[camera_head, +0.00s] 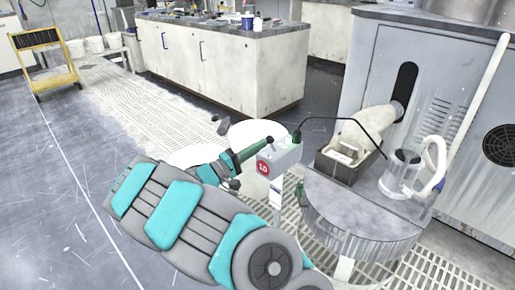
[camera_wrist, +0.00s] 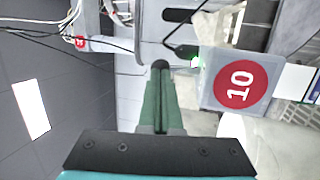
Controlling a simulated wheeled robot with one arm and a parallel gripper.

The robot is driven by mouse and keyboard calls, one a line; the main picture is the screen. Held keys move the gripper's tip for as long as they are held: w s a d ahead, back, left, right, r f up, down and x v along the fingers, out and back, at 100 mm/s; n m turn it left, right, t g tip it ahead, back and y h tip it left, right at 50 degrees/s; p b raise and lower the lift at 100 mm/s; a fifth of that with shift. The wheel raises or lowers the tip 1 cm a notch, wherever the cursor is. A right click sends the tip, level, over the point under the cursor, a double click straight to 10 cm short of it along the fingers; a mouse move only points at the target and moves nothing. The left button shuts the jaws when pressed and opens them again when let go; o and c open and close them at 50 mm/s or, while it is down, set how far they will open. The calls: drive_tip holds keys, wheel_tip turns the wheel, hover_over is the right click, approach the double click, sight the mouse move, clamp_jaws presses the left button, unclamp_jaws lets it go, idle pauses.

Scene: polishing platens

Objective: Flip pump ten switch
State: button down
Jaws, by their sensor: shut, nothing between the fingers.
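The pump ten switch box (camera_head: 285,158) is a small light grey box on a post, with a red round label reading 10 (camera_head: 264,168). In the wrist view the box's label (camera_wrist: 238,85) is to the right of my fingers, turned sideways. My gripper (camera_head: 268,142) has green fingers with dark tips, closed together and empty. In the wrist view the fingertips (camera_wrist: 160,66) are near the box's edge; contact cannot be told.
A black cable (camera_head: 345,120) arcs from the box to the right. A round grey drum (camera_head: 360,212) carries a tray and a clear pump jar (camera_head: 403,170). A grey cabinet (camera_head: 455,95) stands behind. A white bench (camera_head: 225,70) is at the back; open floor lies left.

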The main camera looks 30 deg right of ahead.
drive_tip(key=shift+w+d+r+y+p, duration=0.1)
drive_tip(key=shift+d+r+y+p, duration=0.25)
drive_tip(key=shift+r+y, duration=0.35)
drive_tip(key=shift+w+d+r+n+g+y+p, duration=0.2)
drive_tip(key=shift+d+r+n+g+y+p, duration=0.25)
drive_tip(key=shift+y, duration=0.75)
drive_tip(key=shift+w+d+r+y, duration=0.1)
drive_tip(key=shift+w+d+y, duration=0.05)
drive_tip(key=shift+d+y, duration=0.4)
drive_tip(key=shift+w+d+r+p, duration=0.15)
drive_tip(key=shift+d+r+p, duration=0.1)
drive_tip(key=shift+d+p, duration=0.2)
drive_tip(key=shift+w+d+r+y, duration=0.2)
drive_tip(key=shift+d+y, duration=0.1)
drive_tip(key=shift+y, duration=0.25)
drive_tip(key=shift+d+y, duration=0.25)
drive_tip(key=shift+y, duration=0.05)
drive_tip(key=shift+r, duration=0.1)
drive_tip(key=shift+r+p, duration=0.3)
drive_tip(key=shift+r, duration=0.35)
